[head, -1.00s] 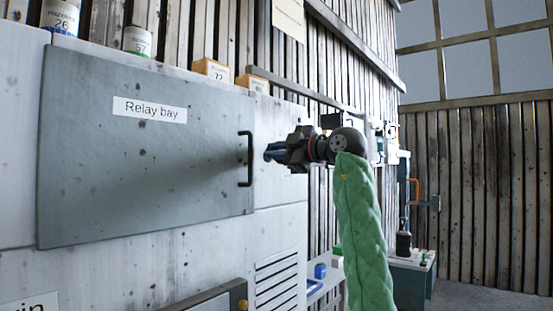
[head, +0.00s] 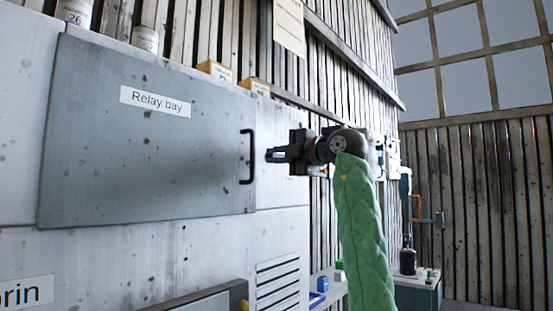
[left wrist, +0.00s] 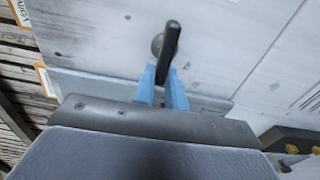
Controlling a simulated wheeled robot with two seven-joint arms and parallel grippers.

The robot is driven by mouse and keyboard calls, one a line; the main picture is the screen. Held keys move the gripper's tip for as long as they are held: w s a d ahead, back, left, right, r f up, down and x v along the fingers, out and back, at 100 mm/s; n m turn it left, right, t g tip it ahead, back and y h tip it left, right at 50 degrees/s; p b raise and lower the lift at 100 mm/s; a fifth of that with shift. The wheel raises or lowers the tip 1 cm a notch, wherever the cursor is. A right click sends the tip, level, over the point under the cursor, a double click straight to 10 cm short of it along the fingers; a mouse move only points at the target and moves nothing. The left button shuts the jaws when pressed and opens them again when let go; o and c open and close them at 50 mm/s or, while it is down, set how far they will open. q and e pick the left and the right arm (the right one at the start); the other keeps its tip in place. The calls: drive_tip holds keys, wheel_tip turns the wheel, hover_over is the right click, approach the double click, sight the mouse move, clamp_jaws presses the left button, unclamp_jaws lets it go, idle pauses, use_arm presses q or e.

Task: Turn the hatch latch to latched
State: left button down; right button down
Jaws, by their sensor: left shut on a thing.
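The hatch is the grey door (head: 110,160) labelled "Relay bay", with a black bar handle, flat against the white cabinet. The hatch latch (left wrist: 171,38) shows in the left wrist view as a dark lever on a round mount on the white face, just beyond the door's edge. My left gripper (head: 270,155) is right of the door handle in the head view. In the left wrist view its blue fingers (left wrist: 163,80) are shut on the lever's near end, one on each side. My right gripper is out of view.
Yellow boxes (head: 215,70) and cans (head: 145,39) stand on top of the cabinet. Vent slots (head: 278,283) and a yellow-and-black part (head: 238,294) are lower on it. A bench (head: 415,288) with small items stands at the right.

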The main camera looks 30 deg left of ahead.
use_arm(q)
drive_tip(key=shift+f, duration=0.1)
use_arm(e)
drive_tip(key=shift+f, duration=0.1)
use_arm(q)
drive_tip(key=c, duration=1.4)
unclamp_jaws()
drive_tip(key=shift+c, duration=0.2)
